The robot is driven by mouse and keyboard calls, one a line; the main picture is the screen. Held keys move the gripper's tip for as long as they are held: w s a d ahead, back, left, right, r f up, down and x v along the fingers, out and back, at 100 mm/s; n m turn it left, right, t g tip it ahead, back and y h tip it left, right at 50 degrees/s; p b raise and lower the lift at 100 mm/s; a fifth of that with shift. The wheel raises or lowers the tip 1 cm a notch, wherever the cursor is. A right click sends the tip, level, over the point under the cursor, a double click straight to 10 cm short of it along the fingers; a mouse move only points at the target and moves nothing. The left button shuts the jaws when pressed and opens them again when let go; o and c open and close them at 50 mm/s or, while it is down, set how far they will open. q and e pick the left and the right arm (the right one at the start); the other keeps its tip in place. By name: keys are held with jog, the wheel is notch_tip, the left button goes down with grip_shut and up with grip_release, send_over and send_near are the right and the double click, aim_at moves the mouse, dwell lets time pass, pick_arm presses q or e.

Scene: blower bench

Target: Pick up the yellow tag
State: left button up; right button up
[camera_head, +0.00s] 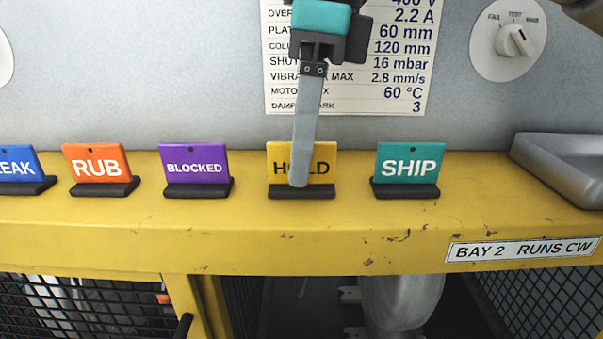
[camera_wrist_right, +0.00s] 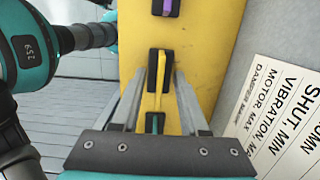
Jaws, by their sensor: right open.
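The yellow tag reading HOLD (camera_head: 323,165) stands upright in a black base on the yellow ledge, between the purple and teal tags. My right gripper (camera_head: 298,183) comes down from above, and a grey finger covers the middle of the tag in the head view. In the right wrist view my right gripper (camera_wrist_right: 160,82) is open, with one finger on each side of the yellow tag (camera_wrist_right: 159,70), which appears edge-on in its base. Gaps show between the fingers and the tag; I cannot tell how low the fingertips are. My left gripper is not in view.
The orange RUB tag (camera_head: 97,165), purple BLOCKED tag (camera_head: 195,163) and blue tag (camera_head: 17,166) stand to the left. The teal SHIP tag (camera_head: 410,164) stands close on the right, then a grey tray (camera_head: 560,175). A grey panel with a label (camera_head: 395,75) rises behind the ledge.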

grip_shut()
dwell(0.6)
